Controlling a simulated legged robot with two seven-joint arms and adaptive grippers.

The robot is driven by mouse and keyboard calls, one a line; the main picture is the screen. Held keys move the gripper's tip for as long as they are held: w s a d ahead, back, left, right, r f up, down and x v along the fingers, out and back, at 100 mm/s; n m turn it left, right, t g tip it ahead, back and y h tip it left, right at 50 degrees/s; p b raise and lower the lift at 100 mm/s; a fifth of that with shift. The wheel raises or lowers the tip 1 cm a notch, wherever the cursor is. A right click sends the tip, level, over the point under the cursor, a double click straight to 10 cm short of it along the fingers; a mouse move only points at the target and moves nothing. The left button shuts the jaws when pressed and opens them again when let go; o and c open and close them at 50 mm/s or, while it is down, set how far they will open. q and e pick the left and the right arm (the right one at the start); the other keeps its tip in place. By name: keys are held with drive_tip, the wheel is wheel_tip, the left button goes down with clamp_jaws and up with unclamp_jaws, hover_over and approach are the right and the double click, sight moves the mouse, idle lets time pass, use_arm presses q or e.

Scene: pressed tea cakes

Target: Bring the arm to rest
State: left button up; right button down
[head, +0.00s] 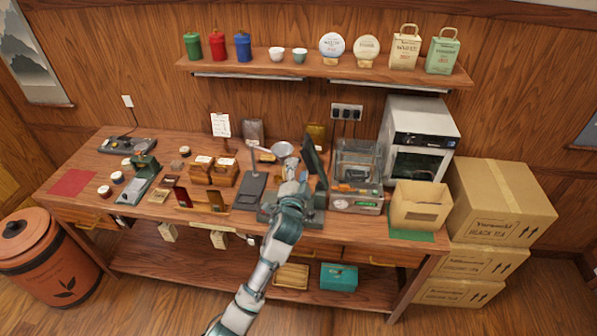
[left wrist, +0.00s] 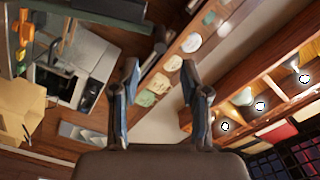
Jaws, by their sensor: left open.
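My left arm (head: 262,265) comes in from the bottom of the head view and reaches up over the middle of the workbench. My left gripper (head: 288,168) is above the bench, in front of a dark upright panel and near a round pale disc; overlap hides its exact fingertips. In the left wrist view, the left gripper (left wrist: 160,82) shows two fingers spread apart with nothing between them. My right gripper is not in view.
The workbench (head: 75,210) carries tools and boxes around the arm. An oven-like machine (head: 420,135) and an open cardboard box (head: 420,207) stand right of it. Large cartons (head: 500,205) are stacked at the right. A wall shelf (head: 320,70) holds canisters, cups and bags.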

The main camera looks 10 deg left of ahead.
use_arm(q)
wheel_tip(320, 180, down, 27)
drive_tip(key=s+a+n+g, duration=0.1)
drive_tip(key=s+a+g, duration=0.15)
drive_tip(key=g, duration=0.25)
drive_tip(key=s+a+f+n+g+b, duration=0.1)
drive_tip(key=s+a+f+g, duration=0.1)
drive_tip(key=s+f, duration=0.8)
drive_tip(key=s+a+f+n+g, duration=0.2)
drive_tip(key=s+f, duration=0.3)
drive_tip(key=f, duration=0.8)
drive_tip(key=s+a+f+n+g+b, duration=0.1)
drive_tip(key=s+a+f+g, duration=0.15)
drive_tip(key=s+f, duration=0.75)
drive_tip(key=s+a+f+n+g, duration=0.1)
drive_tip(key=s+f, duration=0.5)
drive_tip(key=s, duration=0.6)
drive_tip(key=s+a+f+n+g, duration=0.2)
drive_tip(key=s+a+f, duration=0.2)
drive_tip(key=s, duration=0.9)
drive_tip(key=s+a+f+n+g+b, duration=0.1)
drive_tip(key=s+a+f+g, duration=0.1)
drive_tip(key=s+f, duration=0.6)
drive_tip(key=s+a, duration=0.1)
drive_tip(key=s, duration=0.3)
drive_tip(key=shift+s+y, duration=0.15)
drive_tip(key=shift+y, duration=0.15)
